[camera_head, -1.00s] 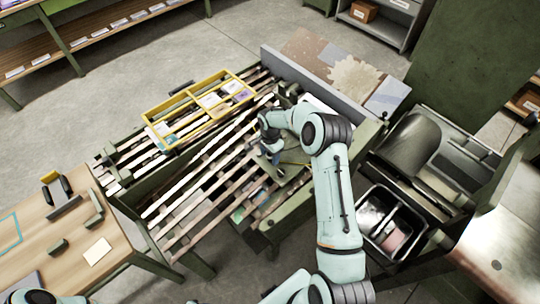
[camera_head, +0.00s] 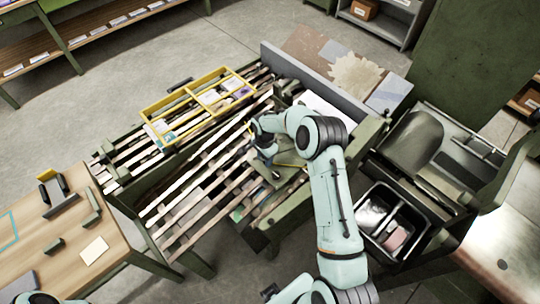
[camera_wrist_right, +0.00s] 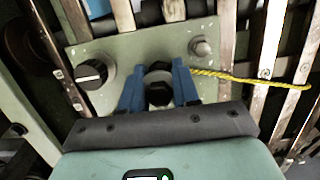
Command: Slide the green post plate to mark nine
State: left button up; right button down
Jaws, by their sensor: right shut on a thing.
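The green post plate (camera_wrist_right: 125,50) shows in the right wrist view, lying across the slats. It carries a dark hex-shaped post in its middle, a black knob (camera_wrist_right: 92,73) with a white pointer and a silver knob (camera_wrist_right: 201,47). My right gripper (camera_wrist_right: 160,85) is shut on the post, its blue fingers on either side of it. In the head view the plate (camera_head: 283,177) is partly hidden beneath my right gripper (camera_head: 266,152). No number marks can be read, so mark nine cannot be picked out. My left gripper is out of view.
A yellow cord (camera_wrist_right: 240,79) runs right from the plate over the slats. A yellow divided tray (camera_head: 190,122) lies on the slatted frame at its far left side. A grey wall (camera_head: 315,88) borders the frame's far right. A wooden table (camera_head: 75,230) stands at left.

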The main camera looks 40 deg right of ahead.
jog(key=a+b, duration=0.1)
jog(key=a, duration=0.2)
jog(key=a+f+b, duration=0.1)
jog(key=a, duration=0.2)
jog(key=a+b, duration=0.1)
jog(key=a, duration=0.1)
jog(key=shift+s+a+f, duration=0.4)
jog(key=shift+a+b, duration=0.35)
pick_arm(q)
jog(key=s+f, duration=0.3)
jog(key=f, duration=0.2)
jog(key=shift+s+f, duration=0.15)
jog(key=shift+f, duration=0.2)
pick_arm(e)
jog(key=shift+r, duration=0.1)
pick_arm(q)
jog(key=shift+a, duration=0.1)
pick_arm(e)
jog(key=c, duration=0.8)
grip_release()
jog(key=shift+d, duration=0.1)
jog(key=shift+r, duration=0.1)
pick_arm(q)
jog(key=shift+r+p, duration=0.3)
pick_arm(e)
notch_tip(320, 180, up, 13)
jog(key=shift+r, duration=0.1)
